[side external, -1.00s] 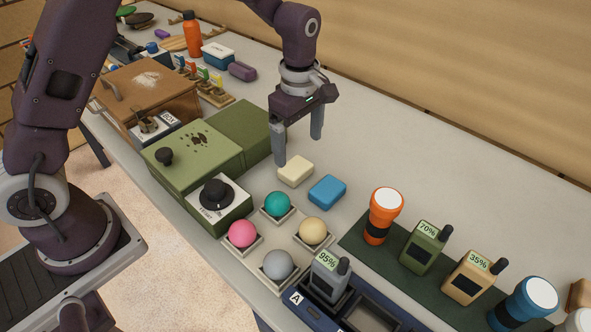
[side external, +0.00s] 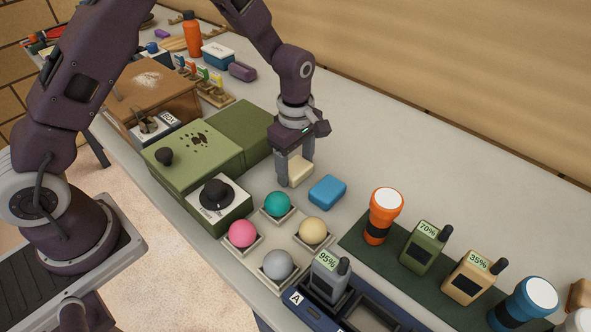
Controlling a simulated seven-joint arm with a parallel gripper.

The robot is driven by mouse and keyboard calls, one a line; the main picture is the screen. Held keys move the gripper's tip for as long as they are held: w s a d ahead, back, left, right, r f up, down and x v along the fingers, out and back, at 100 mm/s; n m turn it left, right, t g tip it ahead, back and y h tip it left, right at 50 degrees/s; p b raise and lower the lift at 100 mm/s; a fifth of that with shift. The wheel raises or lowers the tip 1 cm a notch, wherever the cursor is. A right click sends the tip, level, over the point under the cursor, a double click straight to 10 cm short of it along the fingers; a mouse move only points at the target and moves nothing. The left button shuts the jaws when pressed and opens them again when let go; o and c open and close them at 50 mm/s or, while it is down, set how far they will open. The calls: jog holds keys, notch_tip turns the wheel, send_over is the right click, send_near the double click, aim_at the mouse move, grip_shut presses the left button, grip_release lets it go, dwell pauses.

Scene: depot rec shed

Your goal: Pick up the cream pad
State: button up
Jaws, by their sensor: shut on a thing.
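The cream pad (side external: 300,170) is a small pale block on the grey table, just right of the green box. My gripper (side external: 295,172) is lowered over it, with its grey fingers on either side, shut on the pad. The fingers hide part of the pad's sides. I cannot tell whether the pad is lifted off the table. A blue pad (side external: 327,191) lies close by to the right, apart from the gripper.
A green box with a knob (side external: 192,152) stands close on the left. Balls in square holders, including a teal ball (side external: 277,203), sit in front. An orange flashlight (side external: 382,214) and handheld radios stand to the right. The table behind the pads is clear.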

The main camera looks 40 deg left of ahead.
aim_at(296, 167)
notch_tip(296, 167, up, 10)
dwell(0.5)
